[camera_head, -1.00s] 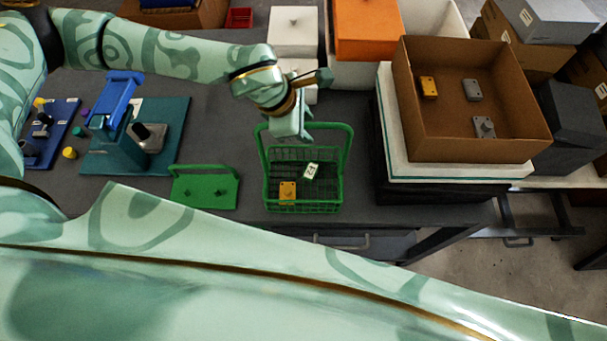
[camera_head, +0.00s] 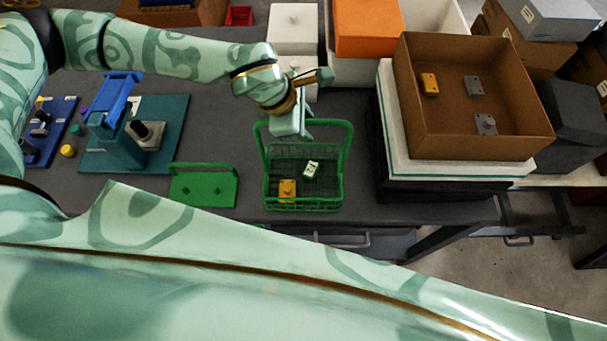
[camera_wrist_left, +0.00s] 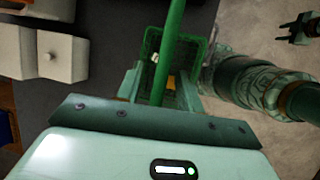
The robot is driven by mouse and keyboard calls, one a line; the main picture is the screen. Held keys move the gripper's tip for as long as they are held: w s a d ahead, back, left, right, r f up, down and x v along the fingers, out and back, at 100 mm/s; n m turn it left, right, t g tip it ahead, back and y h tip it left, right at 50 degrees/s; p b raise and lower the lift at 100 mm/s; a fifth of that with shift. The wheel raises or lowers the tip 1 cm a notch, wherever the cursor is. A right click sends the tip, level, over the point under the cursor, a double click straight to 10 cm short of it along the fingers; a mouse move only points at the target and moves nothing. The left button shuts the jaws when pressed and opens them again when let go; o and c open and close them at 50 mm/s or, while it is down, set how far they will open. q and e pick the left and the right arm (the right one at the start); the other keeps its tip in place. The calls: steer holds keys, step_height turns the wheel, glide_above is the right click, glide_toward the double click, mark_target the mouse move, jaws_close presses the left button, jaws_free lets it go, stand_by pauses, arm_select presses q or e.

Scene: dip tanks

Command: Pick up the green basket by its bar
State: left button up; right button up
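The green basket (camera_head: 273,190) stands upright on the dark table, its bar (camera_head: 335,123) arching over the top. It holds a yellow block (camera_head: 287,188) and a pale labelled piece (camera_head: 311,168). My left gripper (camera_head: 292,127) is at the bar's middle-left and hides part of it. In the left wrist view the bar (camera_wrist_left: 168,50) runs down between the fingers of my left gripper (camera_wrist_left: 160,92). Gaps seem to show on both sides, so the fingers look open around it. A dark two-pronged shape at the upper right may be my right gripper (camera_wrist_left: 300,28).
A green plate with a handle (camera_head: 203,187) lies left of the basket. A blue and teal fixture (camera_head: 110,135) stands further left. A cardboard box (camera_head: 530,145) on a pale stack is to the right. White boxes (camera_head: 293,35) stand behind.

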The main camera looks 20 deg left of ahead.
arm_select(q)
jaws_close()
stand_by(1.5)
